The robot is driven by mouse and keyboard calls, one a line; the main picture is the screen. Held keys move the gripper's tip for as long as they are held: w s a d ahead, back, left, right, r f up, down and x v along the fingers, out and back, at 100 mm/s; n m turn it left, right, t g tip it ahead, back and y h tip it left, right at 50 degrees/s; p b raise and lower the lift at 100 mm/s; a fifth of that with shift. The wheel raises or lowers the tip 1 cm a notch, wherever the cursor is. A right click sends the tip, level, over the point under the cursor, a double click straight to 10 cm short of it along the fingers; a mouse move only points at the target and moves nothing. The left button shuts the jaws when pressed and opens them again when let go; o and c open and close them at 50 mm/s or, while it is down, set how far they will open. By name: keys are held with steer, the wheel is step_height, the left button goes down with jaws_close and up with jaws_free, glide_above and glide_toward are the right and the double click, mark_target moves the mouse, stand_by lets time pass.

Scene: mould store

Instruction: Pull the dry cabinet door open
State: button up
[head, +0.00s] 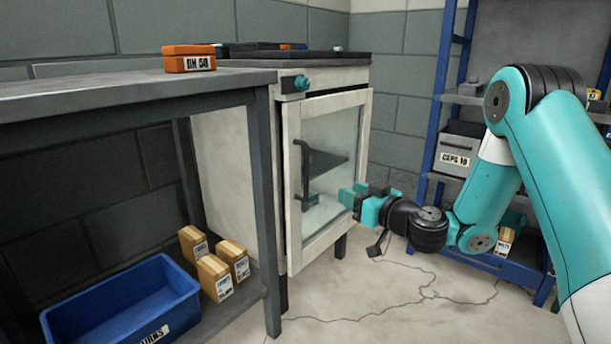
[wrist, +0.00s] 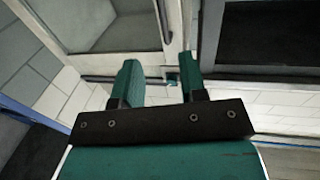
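The dry cabinet (head: 225,150) is a pale cabinet standing just behind the dark table. Its door (head: 293,190) has a white frame around a glass pane, and it looks shut or nearly so. A black upright handle (head: 307,170) is on the door's left side. My gripper (head: 352,193) is in front of the lower right of the door as pictured, right of the handle and apart from it. In the wrist view my gripper (wrist: 159,68) has its two teal fingers spread, with nothing held between them. A pale door frame (wrist: 178,30) lies beyond the fingers.
A dark table (head: 120,90) stands at left, its leg close to the cabinet. An orange box (head: 188,59) is on it. A blue bin (head: 120,300) and several small cartons (head: 215,278) are on its lower shelf. A blue rack (head: 444,80) stands at right. The floor before the cabinet is clear.

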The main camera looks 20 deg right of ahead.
steer(key=p, duration=0.6)
glide_toward(307, 172)
steer(key=p, duration=0.5)
steer(key=w+r+p, duration=0.1)
steer(key=p, duration=0.4)
steer(key=shift+w+a, duration=0.25)
steer(key=shift+w, duration=0.1)
steer(key=shift+a+f+p, duration=0.1)
steer(key=shift+p, duration=0.8)
steer(key=x, duration=0.4)
steer(key=f+b+x, duration=0.1)
steer(key=x, duration=0.2)
steer(key=shift+w+a, duration=0.1)
steer(key=shift+x, duration=0.8)
steer(key=shift+c, duration=0.3)
jaws_close()
